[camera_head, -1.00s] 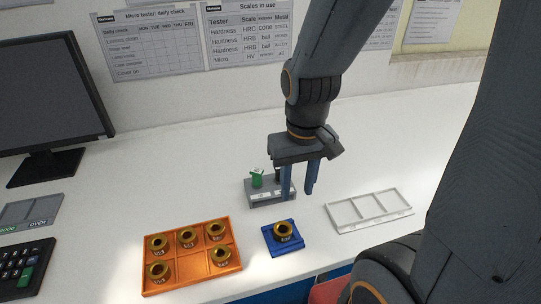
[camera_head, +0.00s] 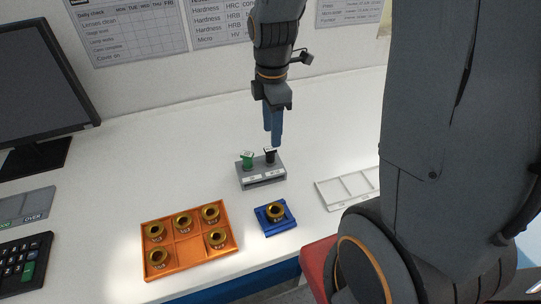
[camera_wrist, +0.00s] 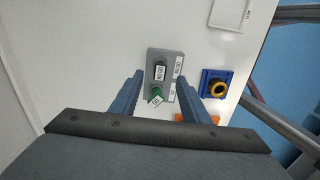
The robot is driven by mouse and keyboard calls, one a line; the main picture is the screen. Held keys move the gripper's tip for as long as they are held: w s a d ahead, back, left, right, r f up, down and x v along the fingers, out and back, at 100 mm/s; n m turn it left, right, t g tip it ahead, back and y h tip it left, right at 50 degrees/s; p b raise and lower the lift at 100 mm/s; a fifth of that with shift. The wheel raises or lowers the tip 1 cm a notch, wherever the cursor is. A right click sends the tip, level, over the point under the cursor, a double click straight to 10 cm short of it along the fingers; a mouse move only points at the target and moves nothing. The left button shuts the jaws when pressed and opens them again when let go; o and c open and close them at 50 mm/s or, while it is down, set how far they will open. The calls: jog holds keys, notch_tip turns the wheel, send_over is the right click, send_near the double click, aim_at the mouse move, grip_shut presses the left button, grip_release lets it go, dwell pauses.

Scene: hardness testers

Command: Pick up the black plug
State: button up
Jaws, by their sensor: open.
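The black plug (camera_head: 269,156) stands upright in the right side of a small grey holder (camera_head: 262,175). A green plug (camera_head: 247,160) stands in the holder's left side. My gripper (camera_head: 274,140) points down just above and behind the black plug, with nothing between its fingers. In the wrist view the open fingers (camera_wrist: 160,97) are on either side of the lower part of the holder.
A blue stand (camera_head: 263,222) with a brass ring (camera_head: 276,211) is in front of the holder. An orange tray (camera_head: 183,262) with several brass rings is at front left. A white divided tray (camera_head: 340,190) is at right. A monitor (camera_head: 45,90) stands at left.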

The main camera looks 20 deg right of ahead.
aim_at(270, 149)
jog(key=shift+a+f+p, duration=0.15)
jog(key=shift+f+p, duration=0.25)
jog(key=shift+f, duration=1.5)
jog(key=shift+a+f+p, duration=0.1)
jog(key=shift+f+p, duration=0.25)
jog(key=shift+f, duration=1.55)
jog(key=shift+c, duration=0.3)
grip_shut()
